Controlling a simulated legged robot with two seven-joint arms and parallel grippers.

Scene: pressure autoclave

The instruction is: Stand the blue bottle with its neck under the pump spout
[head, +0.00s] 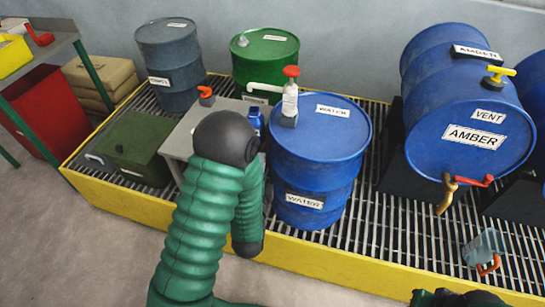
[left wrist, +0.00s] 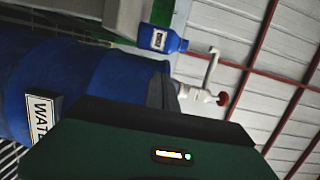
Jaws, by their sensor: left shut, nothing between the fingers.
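The blue bottle (head: 256,121) stands upright beside the blue water drum, partly hidden by my left arm in the head view. The white pump (head: 290,103), with a red knob, stands on the drum, its spout (head: 264,88) reaching left. In the left wrist view, turned sideways, the bottle (left wrist: 160,38) has its neck close to the spout (left wrist: 213,60) end; exact alignment cannot be told. My left gripper (head: 248,246) is low in front of the drum, shut, empty and apart from the bottle; its body (left wrist: 150,145) fills the lower wrist view. My right gripper (head: 457,298) is partly cut off.
The water drum (head: 320,155) stands on a grated platform with a yellow edge (head: 300,262). A grey stand (head: 178,142) and green box (head: 135,150) are on its left. The amber drum (head: 455,100) lies at right, with a clear jug (head: 484,247) below its tap.

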